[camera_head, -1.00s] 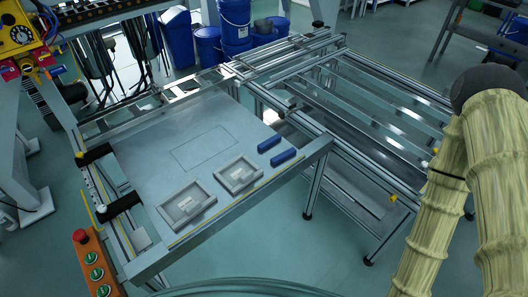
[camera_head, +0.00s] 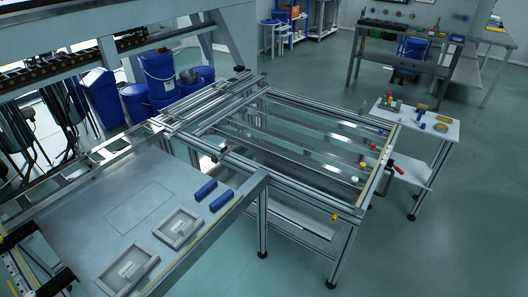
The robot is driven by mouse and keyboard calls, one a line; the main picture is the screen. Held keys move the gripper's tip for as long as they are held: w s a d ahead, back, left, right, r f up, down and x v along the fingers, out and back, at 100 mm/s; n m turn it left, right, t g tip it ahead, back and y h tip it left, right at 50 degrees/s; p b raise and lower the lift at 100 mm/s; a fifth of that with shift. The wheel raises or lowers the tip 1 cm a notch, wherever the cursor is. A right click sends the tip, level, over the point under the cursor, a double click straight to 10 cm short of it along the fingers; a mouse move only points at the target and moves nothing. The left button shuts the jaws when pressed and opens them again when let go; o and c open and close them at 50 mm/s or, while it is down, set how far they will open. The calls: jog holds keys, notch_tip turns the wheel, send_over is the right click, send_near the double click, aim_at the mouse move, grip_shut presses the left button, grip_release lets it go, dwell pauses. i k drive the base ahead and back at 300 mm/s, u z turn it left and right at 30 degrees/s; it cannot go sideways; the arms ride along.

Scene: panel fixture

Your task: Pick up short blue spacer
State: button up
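Two blue spacers lie on the grey panel table (camera_head: 95,195) near its right edge, close to each other. One blue spacer (camera_head: 206,190) is farther back, and the other blue spacer (camera_head: 221,201) is nearer the front edge. They look nearly alike in length; I cannot tell for sure which is the short one. My gripper and arm are not in view.
Two shallow grey trays, one (camera_head: 180,229) beside the spacers and one (camera_head: 128,271) farther front, sit on the table. An aluminium rail frame (camera_head: 290,178) adjoins on the right. A small side table (camera_head: 440,128) with small items stands at far right. Blue bins (camera_head: 101,95) stand behind.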

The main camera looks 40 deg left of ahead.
aim_at(200, 192)
jog(key=z, duration=0.6)
jog(key=i, duration=1.35)
jog(key=u, duration=3.6)
